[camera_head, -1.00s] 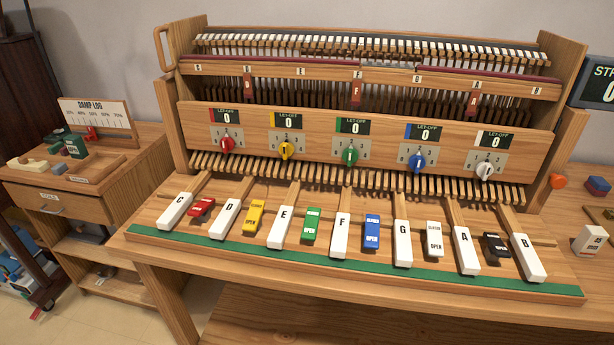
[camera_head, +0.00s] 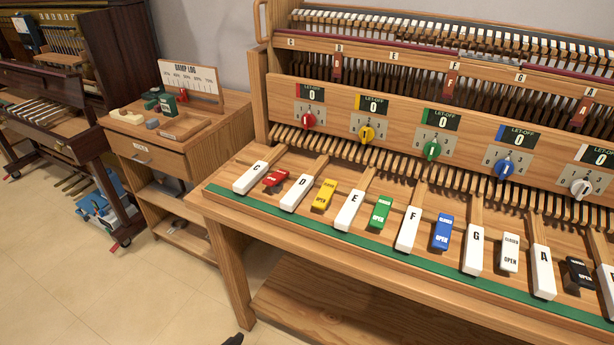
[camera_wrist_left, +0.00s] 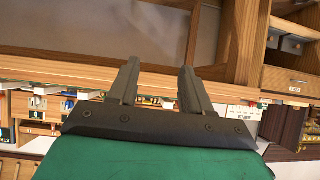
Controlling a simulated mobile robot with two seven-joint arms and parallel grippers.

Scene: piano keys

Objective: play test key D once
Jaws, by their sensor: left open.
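The white test key D (camera_head: 297,192) lies on the wooden keyboard bench in the head view, between the red switch (camera_head: 276,178) and the yellow switch (camera_head: 324,194). White key C (camera_head: 251,177) is to its left and white key E (camera_head: 350,210) to its right. My left gripper (camera_wrist_left: 156,82) shows in the left wrist view with its two dark fingers apart and nothing between them. It is away from the keys, and no gripper shows clearly in the head view. My right gripper is not in view.
A green strip (camera_head: 290,222) runs along the bench's front edge. A side table with a damp log board (camera_head: 189,84) stands to the left, and a dark piano (camera_head: 60,90) beyond it. Open floor (camera_head: 150,290) lies in front of the side table.

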